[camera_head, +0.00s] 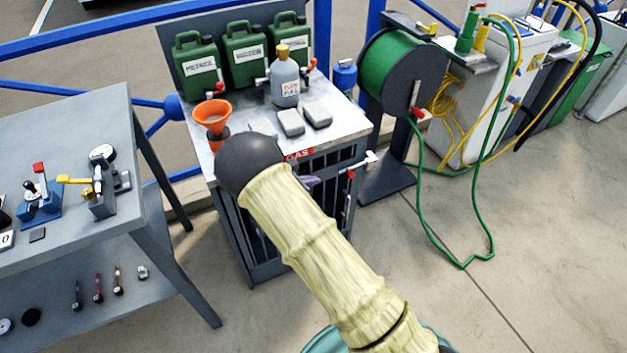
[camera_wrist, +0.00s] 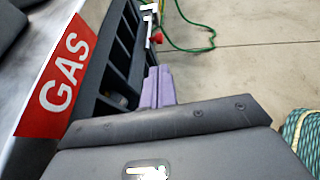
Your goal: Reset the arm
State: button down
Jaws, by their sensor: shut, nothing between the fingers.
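My arm (camera_head: 320,250) reaches from the bottom of the head view up to the front of the gas cabinet (camera_head: 355,128). My gripper (camera_wrist: 158,86) shows in the wrist view as two purple fingers side by side, shut and empty. In the head view only a bit of purple shows beside the arm, below the red GAS sign (camera_head: 298,155). In the wrist view the fingers are close to the dark bars of the cabinet front (camera_wrist: 115,60). I cannot tell whether they touch. The arm hides part of the cabinet's top and front.
Green cans (camera_head: 246,55), a grey bottle (camera_head: 285,82) and an orange funnel (camera_head: 212,116) stand on the cabinet. A grey bench (camera_head: 60,130) is at left. A hose reel (camera_head: 405,70) with a hanging green hose (camera_head: 432,222) is at right. Floor (camera_head: 540,220) is clear at lower right.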

dwell(0.3)
jog(key=s+d+r+m+g+y, duration=0.4)
jog(key=s+d+r+m+g, duration=0.2)
jog(key=s+d+m, duration=0.45)
jog(key=s+d+r+m+t+y, duration=0.1)
jog(key=s+d+r+m+y, duration=0.2)
jog(key=s+r+m, duration=0.3)
jog(key=s+d+r+m+y, duration=0.3)
jog(key=s+m, duration=0.6)
jog(key=w+p+v, duration=0.2)
jog(key=p+v, duration=0.7)
jog(key=p, duration=0.1)
jog(key=w+r+p+v, duration=0.1)
jog(key=w+p+v, duration=0.1)
jog(key=p+v, duration=0.7)
jog(key=shift+r+p, duration=0.4)
jog(key=shift+r, duration=0.25)
